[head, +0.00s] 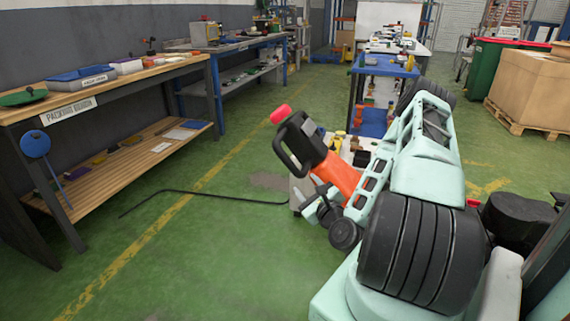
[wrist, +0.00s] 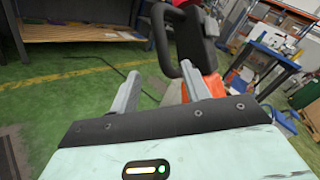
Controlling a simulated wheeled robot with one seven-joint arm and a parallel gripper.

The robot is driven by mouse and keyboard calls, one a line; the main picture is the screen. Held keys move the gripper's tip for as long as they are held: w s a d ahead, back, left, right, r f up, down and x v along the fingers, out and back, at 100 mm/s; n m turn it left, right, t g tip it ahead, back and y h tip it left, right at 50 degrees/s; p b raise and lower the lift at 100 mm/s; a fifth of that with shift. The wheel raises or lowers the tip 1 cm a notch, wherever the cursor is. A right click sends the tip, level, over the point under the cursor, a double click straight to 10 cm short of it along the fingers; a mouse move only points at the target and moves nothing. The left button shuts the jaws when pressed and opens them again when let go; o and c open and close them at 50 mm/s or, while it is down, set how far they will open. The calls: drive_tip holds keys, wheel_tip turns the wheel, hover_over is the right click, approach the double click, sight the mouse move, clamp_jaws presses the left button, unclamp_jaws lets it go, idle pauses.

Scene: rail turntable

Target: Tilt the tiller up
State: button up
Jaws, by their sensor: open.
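The tiller has an orange shaft (head: 337,174) and a black loop-shaped head (head: 300,143) with a red tip (head: 280,114). It leans up and to the left in the head view. In the wrist view, the black loop (wrist: 160,35) stands just beyond my gripper (wrist: 160,88), with part of the orange shaft (wrist: 238,76) behind the right finger. My gripper is open, its two grey fingers apart, with nothing seen clamped between them. The tiller's base is mostly hidden behind my arm in the head view.
A wooden packing bench (head: 120,88) stands on the left, with a blue bench (head: 240,45) behind it. A black cable (head: 205,194) lies on the green floor. A blue trolley (head: 385,68) stands beyond the tiller. A cardboard box on a pallet (head: 525,90) is at right. Open floor lies left of the tiller.

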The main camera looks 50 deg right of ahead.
drive_tip(key=b, duration=0.7)
approach(285, 159)
wheel_tip(285, 159, down, 2)
drive_tip(key=d, duration=0.1)
drive_tip(key=b+x, duration=0.3)
drive_tip(key=b, duration=0.3)
drive_tip(key=shift+d+b, duration=0.15)
drive_tip(key=shift+b, duration=0.15)
drive_tip(key=x, duration=0.6)
drive_tip(key=b+x, duration=0.1)
drive_tip(key=x, duration=0.2)
drive_tip(key=shift+r, duration=0.25)
